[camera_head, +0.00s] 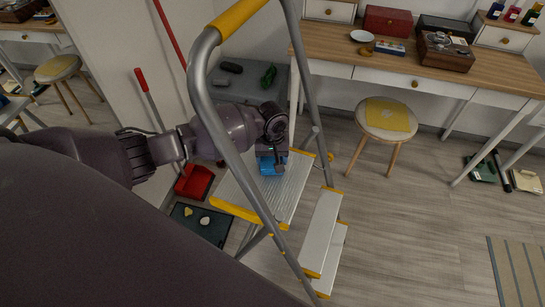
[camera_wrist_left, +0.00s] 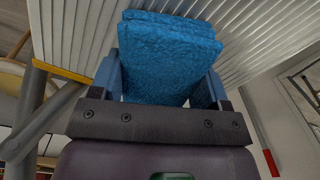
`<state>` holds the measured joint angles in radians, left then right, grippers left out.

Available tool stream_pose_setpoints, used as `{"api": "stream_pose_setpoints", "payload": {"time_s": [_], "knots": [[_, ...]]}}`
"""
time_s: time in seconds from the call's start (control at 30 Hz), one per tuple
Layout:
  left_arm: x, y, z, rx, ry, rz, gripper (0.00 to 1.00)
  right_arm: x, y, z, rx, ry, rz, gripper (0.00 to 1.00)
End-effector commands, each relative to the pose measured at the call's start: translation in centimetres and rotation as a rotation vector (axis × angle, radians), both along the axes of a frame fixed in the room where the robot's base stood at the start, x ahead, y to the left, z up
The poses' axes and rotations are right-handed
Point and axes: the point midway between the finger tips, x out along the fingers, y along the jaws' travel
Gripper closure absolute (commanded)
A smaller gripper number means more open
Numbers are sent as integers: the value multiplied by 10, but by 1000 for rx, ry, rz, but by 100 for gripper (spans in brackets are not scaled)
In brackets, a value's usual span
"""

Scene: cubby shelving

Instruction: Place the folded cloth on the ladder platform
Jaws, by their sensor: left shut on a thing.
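The folded cloth (camera_wrist_left: 170,55) is bright blue and fuzzy, folded in layers. It fills the space between the two blue-grey fingers of my left gripper (camera_wrist_left: 162,84), which is shut on it. In the head view the cloth (camera_head: 272,169) shows as a small blue patch below my left gripper (camera_head: 272,158), over the ladder platform (camera_head: 285,200). The platform is ribbed, pale metal with yellow edges; its ribs (camera_wrist_left: 75,35) fill the background of the wrist view. I cannot tell whether the cloth touches the platform. My right gripper is not in view.
The ladder's grey side rail (camera_head: 222,140) curves up in front of my left arm, with a yellow top bar (camera_head: 237,17). Lower steps (camera_head: 322,230) lie to the right. A stool with a yellow cloth (camera_head: 388,114) and a wooden desk (camera_head: 340,45) stand behind.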

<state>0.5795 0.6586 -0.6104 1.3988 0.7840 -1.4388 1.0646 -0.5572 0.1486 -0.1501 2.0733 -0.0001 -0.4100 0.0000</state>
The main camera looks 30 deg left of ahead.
Motion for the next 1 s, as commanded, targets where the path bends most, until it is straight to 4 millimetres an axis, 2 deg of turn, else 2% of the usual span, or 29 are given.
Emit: {"api": "stream_pose_setpoints", "payload": {"time_s": [0.27,0.3,0.47,0.8,1.0], "knots": [[0,0,-3,-1,-1,1,53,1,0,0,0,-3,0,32],[0,0,-3,-1,-1,1,27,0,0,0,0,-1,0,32],[0,0,-3,-1,-1,1,5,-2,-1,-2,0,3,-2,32],[0,1,1,1,-2,0,5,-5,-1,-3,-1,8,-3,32],[2,0,32,0,-7,1,5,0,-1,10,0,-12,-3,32]]}}
